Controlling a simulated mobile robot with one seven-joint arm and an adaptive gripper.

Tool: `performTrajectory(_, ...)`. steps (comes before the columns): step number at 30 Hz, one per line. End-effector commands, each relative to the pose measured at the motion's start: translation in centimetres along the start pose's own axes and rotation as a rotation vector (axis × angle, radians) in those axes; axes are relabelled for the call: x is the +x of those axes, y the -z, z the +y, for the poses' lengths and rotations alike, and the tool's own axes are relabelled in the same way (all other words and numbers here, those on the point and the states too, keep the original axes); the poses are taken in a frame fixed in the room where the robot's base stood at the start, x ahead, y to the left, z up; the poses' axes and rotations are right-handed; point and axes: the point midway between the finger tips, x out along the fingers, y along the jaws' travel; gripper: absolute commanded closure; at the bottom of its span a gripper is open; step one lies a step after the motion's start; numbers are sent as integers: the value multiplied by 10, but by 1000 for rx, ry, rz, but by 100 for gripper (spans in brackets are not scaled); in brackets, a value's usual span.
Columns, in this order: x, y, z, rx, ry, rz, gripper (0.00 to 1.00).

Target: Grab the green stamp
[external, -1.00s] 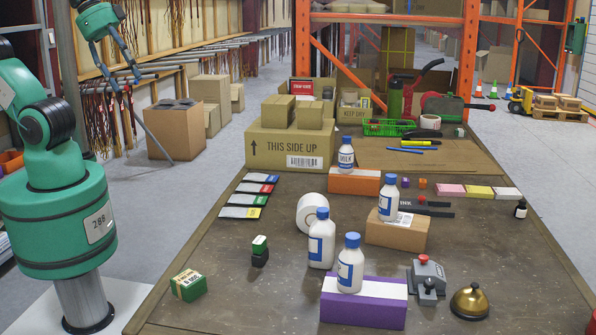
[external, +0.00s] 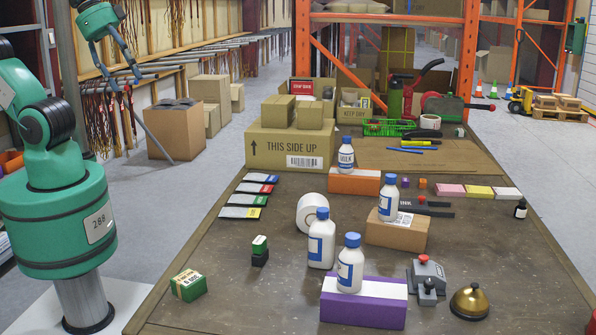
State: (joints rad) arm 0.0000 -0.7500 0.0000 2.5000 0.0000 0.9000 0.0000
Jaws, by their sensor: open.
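The green stamp (external: 260,250) stands upright on the table in the external view, left of the white bottles. It is small and black, with green and white on its upper part. My gripper (external: 116,74) is at the upper left, raised high and far from the stamp. Its fingers are spread apart and nothing is between them.
A green box (external: 188,285) lies left of the stamp. A white tape roll (external: 311,213), a white bottle (external: 321,240) and a purple box (external: 363,303) stand to its right. Several coloured cards (external: 249,200) lie behind it. The table around the stamp is clear.

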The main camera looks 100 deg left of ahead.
Motion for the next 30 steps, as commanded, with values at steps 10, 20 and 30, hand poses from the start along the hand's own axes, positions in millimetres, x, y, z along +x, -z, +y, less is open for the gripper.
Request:
performTrajectory(10, 13, 25, 5, 10, -4, -10, 42)
performTrajectory(20, 75, 100, 29, 46, -18, -38, 42)
performTrajectory(30, 179, 162, 72, 94, -39, -65, 42)
